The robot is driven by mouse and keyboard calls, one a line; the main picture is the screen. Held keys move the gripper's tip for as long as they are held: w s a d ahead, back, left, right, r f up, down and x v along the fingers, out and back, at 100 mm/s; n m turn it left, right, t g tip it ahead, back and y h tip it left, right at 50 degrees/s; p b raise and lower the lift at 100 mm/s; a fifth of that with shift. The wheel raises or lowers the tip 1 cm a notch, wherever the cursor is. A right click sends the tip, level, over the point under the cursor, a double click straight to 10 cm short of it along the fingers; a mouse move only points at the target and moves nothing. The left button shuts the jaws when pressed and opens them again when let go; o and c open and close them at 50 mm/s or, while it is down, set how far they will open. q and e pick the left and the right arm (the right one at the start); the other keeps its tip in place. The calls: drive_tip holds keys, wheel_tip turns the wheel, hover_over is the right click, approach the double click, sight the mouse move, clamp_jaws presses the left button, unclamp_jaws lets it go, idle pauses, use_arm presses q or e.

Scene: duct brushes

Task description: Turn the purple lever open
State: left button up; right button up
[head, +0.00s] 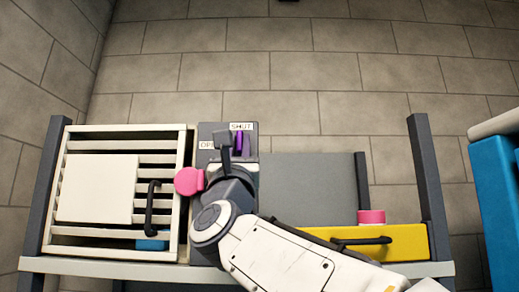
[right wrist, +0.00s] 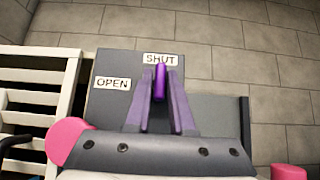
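The purple lever (right wrist: 160,84) stands upright on a grey panel (right wrist: 108,67), just below the SHUT label (right wrist: 160,59). The OPEN label (right wrist: 112,83) is to its left and lower. The lever also shows in the head view (head: 239,143). My right gripper (right wrist: 161,80) reaches up to the panel from below, one finger on each side of the lever. In the head view my right arm hides the lower part of the panel. My left gripper is not in view.
A cream slatted grille (head: 120,145) with a black handle stands left of the panel. A pink round knob (head: 189,181) is close beside my right wrist. A yellow box (head: 405,242) with a dark handle and a pink cylinder (head: 371,216) are at the right.

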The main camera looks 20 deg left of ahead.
clamp_jaws()
drive_tip(key=shift+f, duration=0.1)
